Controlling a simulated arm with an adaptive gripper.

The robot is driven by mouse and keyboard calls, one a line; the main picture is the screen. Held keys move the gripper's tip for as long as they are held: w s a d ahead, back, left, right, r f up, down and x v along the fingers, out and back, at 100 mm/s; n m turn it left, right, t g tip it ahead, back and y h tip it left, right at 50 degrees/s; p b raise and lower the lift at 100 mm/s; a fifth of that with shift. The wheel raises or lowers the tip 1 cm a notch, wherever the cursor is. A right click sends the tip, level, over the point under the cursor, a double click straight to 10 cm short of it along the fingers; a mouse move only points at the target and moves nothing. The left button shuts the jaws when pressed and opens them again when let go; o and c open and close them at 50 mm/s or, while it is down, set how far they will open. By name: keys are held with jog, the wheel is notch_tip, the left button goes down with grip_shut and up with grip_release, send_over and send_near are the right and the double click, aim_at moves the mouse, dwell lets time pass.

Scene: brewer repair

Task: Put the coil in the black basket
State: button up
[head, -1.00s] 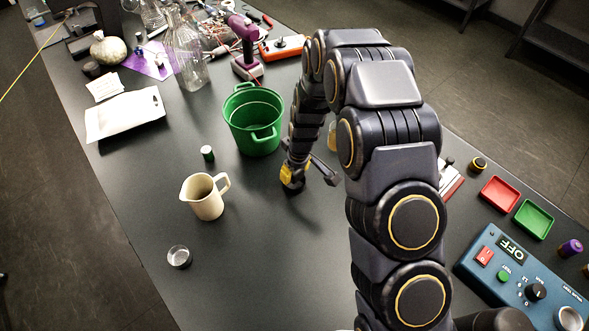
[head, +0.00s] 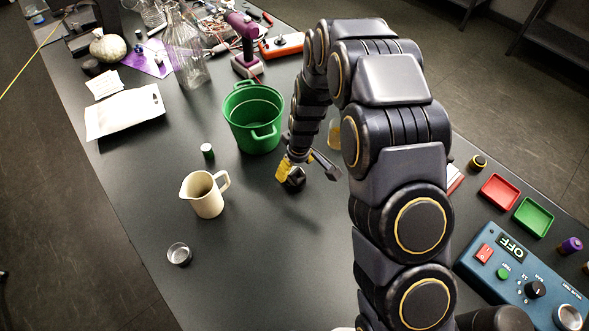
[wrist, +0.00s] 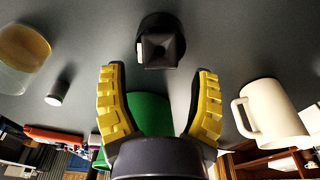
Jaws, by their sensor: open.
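My gripper (head: 289,175) is low over the table, right of and nearer than the green bucket (head: 251,137). In the wrist view its two yellow-padded fingers (wrist: 158,72) are spread apart with nothing between them. A dark, blocky piece with a round rim and a small white patch (wrist: 161,45) lies just beyond the fingertips, apart from them. It also shows as a dark shape at the gripper's tip in the head view (head: 296,181). I cannot tell whether it is the coil. I see no black basket; the bucket in view is green.
A cream pitcher (head: 207,196), a small vial (head: 207,151) and a glass dish (head: 179,254) stand to the left. An amber jar (head: 334,136) is behind my arm. A red tray (head: 499,193) and green tray (head: 533,218) lie at right. The front middle is clear.

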aim_at(299, 179)
jog(key=s+d+r+m, duration=0.1)
jog(key=s+d+r, duration=0.25)
jog(key=r, duration=0.55)
jog(key=s+d+r+m, duration=0.15)
jog(key=s+r, duration=0.25)
jog(key=r, duration=0.4)
jog(key=s+d+r+m+g, duration=0.1)
jog(key=s+d+r+m, duration=0.2)
jog(key=s, duration=0.8)
jog(key=s+d+r+m+g+h, duration=0.1)
jog(key=s+d+r+m, duration=0.2)
jog(key=s, duration=0.8)
jog(key=shift+d+r+m+g, duration=0.4)
jog(key=shift+d+r, duration=0.55)
jog(key=shift+d, duration=0.2)
